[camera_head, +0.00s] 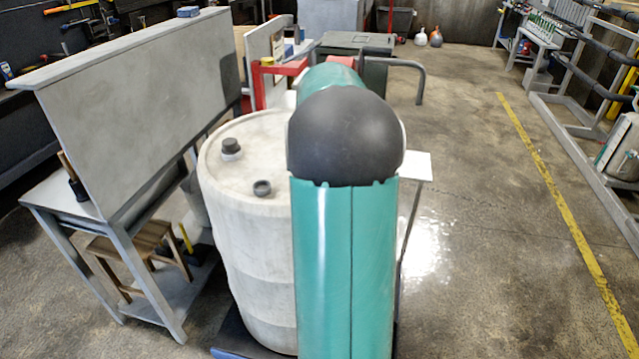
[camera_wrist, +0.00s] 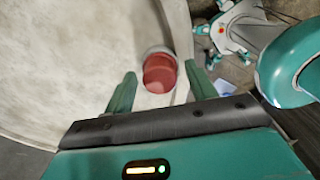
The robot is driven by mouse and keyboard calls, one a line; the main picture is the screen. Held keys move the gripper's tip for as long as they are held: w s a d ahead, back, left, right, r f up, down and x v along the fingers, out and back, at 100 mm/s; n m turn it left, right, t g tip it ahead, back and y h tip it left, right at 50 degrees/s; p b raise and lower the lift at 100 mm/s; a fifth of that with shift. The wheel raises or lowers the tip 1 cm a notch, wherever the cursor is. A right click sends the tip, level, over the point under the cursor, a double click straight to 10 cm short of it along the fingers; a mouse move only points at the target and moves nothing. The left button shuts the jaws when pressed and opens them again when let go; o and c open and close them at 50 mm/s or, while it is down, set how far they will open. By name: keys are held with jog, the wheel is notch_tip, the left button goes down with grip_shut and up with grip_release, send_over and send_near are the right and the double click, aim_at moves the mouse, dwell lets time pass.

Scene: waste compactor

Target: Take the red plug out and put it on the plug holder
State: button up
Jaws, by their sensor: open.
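The red plug (camera_wrist: 160,73) sits in the top of the pale barrel (camera_wrist: 75,65), close to its rim, in the wrist view. My gripper (camera_wrist: 160,70) is open, with one green finger on the left of the plug and the other on the right. I cannot tell whether the fingers touch it or how far above it they are. In the head view the barrel (camera_head: 250,250) stands at the centre, and my arm hides its right part and the plug. I cannot make out the plug holder for certain in either view.
Two dark caps (camera_head: 231,148) (camera_head: 262,188) stand on the barrel top. A grey bench with a tall panel (camera_head: 150,100) is close on the left. A small white plate (camera_head: 417,166) shows right of my arm. The floor (camera_head: 480,220) to the right is clear.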

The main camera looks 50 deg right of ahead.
jog(key=m, duration=0.4)
jog(key=shift+m, duration=0.4)
jog(key=m, duration=1.5)
jog(key=c, duration=1.1)
jog(key=n, duration=0.5)
